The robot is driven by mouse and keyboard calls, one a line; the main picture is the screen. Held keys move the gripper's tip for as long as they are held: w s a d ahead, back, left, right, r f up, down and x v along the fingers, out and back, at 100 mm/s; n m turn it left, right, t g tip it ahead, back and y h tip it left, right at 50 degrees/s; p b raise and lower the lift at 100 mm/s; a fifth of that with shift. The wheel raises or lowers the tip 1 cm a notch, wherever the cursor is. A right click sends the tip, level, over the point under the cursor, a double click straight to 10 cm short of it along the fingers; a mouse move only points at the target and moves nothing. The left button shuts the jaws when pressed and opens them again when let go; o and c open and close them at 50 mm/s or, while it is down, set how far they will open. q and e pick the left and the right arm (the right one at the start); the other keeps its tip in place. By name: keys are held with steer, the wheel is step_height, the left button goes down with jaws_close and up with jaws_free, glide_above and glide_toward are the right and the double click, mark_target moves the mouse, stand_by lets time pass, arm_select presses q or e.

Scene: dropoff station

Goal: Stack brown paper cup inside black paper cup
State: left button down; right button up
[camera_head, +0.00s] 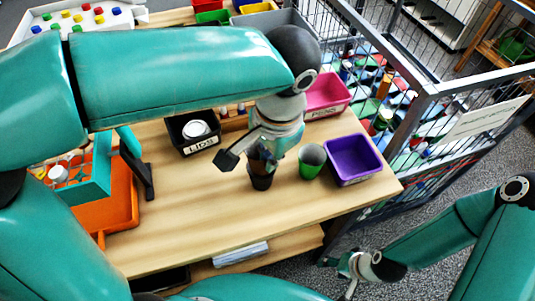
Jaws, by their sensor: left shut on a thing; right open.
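My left gripper (250,156) reaches down over the middle of the wooden table and is shut on a brown paper cup (258,167), which is mostly hidden by the fingers. A black paper cup (261,183) shows directly below it on the table. The brown cup seems to sit at or in the black cup's mouth, but I cannot tell how deep. My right gripper (347,281) is open and empty, low at the right, off the table's front edge and away from the cups.
A green cup (311,161) stands just right of the cups, beside a purple bin (378,157). A black lids bin (181,146) and a pink pens bin (343,101) stand behind. An orange tray (122,205) is at left, a wire cage (437,100) at right. The table front is clear.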

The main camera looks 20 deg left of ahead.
stand_by(0.3)
arm_select(q)
steer(key=c, duration=1.2)
jaws_free()
steer(key=shift+c, duration=0.2)
steer(key=shift+w, duration=0.1)
steer(key=shift+r, duration=0.15)
